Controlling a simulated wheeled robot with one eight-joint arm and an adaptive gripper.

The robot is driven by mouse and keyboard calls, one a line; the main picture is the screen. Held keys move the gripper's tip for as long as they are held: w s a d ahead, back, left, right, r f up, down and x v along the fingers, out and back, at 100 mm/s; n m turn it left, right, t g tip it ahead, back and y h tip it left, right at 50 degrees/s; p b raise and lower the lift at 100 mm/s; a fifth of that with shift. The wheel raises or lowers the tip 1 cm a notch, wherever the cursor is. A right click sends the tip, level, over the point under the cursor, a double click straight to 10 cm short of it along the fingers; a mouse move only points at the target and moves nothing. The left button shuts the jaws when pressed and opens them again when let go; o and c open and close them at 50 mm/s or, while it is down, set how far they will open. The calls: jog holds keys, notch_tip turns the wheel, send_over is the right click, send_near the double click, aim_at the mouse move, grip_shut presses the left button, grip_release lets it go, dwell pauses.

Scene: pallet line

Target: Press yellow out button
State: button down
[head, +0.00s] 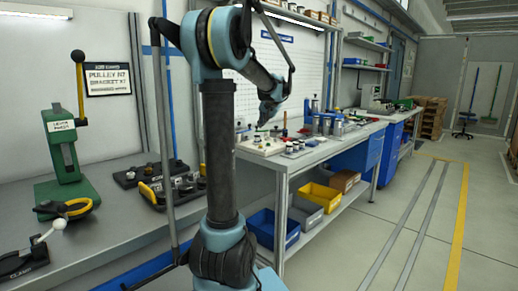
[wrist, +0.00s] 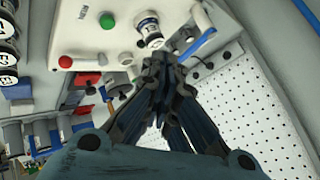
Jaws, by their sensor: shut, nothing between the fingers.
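My gripper (head: 264,123) is shut and empty, above the white control panel (head: 262,147) on the far bench in the head view. In the wrist view the closed fingers of my gripper (wrist: 160,70) point at the white panel (wrist: 125,38), close to a black-and-white labelled cylinder (wrist: 150,30). A green button (wrist: 107,20) and a red button (wrist: 65,61) are on the panel, left of the fingers. I cannot make out a yellow button; part of the panel is hidden by the fingers. Contact with the panel cannot be told.
In the head view, a green press (head: 62,150) and a black tray (head: 165,182) stand on the near bench. Yellow (head: 322,196) and blue (head: 273,228) bins sit under the far bench. A pegboard (wrist: 255,110) is at right in the wrist view. The floor at right is clear.

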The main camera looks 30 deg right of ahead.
jog(key=shift+f, duration=3.8)
jog(key=shift+s+f, duration=0.1)
jog(key=shift+f, duration=0.8)
jog(key=shift+r, duration=0.95)
jog(key=shift+r, duration=2.55)
